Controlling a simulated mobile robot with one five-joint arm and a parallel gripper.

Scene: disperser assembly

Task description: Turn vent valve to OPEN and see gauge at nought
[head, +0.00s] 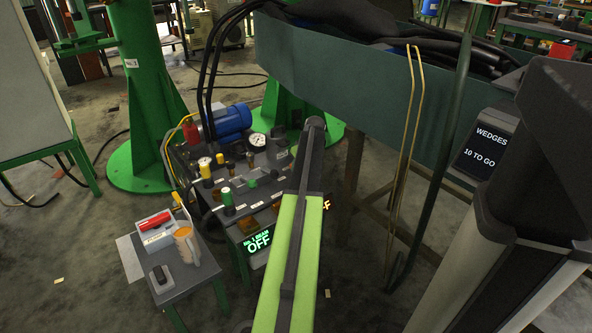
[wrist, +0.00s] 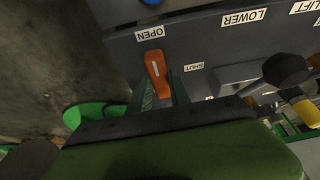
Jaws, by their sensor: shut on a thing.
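The vent valve's orange lever (wrist: 156,72), with a white line along it, sits between the green fingers of my gripper (wrist: 161,92) in the wrist view. My gripper is shut on it. The OPEN label (wrist: 150,33) is just beyond the lever's far end, and the line points roughly toward it. The SHUT label (wrist: 193,67) is off to the right. In the head view a round white-faced gauge (head: 257,140) stands on the bench unit; its needle is too small to read. My arm hides the gripper and valve there.
In the wrist view a black ball knob (wrist: 286,70) stands right of my gripper, near the LOWER label (wrist: 243,18). In the head view a blue motor (head: 233,121) is behind the unit. A small side table (head: 190,280) holds a mug (head: 185,245) and red-topped box (head: 156,224).

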